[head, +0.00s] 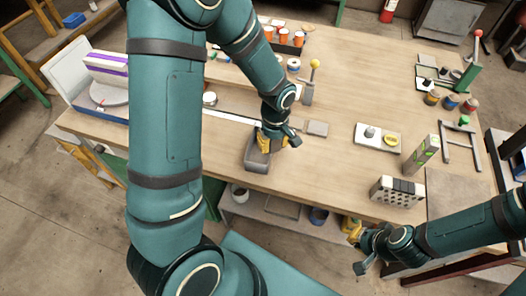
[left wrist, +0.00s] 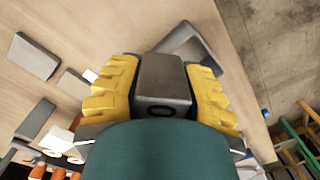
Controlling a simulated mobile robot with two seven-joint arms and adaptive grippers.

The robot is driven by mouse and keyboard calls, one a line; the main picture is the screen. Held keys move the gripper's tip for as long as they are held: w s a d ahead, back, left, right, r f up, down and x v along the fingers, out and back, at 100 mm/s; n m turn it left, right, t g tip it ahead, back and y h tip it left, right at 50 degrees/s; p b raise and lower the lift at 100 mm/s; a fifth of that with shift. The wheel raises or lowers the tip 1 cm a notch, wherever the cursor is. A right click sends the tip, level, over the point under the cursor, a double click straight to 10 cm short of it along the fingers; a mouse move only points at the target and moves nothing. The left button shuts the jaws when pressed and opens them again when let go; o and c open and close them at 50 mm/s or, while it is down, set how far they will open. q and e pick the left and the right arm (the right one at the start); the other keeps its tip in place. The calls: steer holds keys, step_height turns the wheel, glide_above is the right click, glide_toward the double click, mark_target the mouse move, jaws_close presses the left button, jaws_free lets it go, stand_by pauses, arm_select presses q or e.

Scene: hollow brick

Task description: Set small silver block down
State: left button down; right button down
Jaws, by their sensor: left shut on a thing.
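The small silver block (left wrist: 162,85) is a grey block with a dark round hole in its near face. In the left wrist view it sits between the two yellow fingers of my left gripper (left wrist: 163,92), which is shut on it. In the head view my left gripper (head: 270,140) is low over the front edge of the table. Directly below it is a grey hollow open-topped piece (head: 257,164), which also shows beyond the block in the left wrist view (left wrist: 190,48). Whether block and piece touch is unclear. My right gripper (head: 358,248) hangs off the table's front; its opening is unclear.
A flat grey plate (head: 317,128) lies right of my left gripper.

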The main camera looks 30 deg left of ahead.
arm_select(q)
steer(key=a+r+n, duration=0.2)
steer(key=a+n, duration=0.2)
steer(key=n, duration=0.7)
glide_above(260, 155)
step_height(260, 155, down, 5)
steer(key=shift+f, duration=0.15)
steer(key=shift+f+b, duration=0.5)
steer(key=shift+f, duration=1.85)
steer(key=shift+f, duration=0.1)
steer(key=c, duration=0.7)
jaws_free()
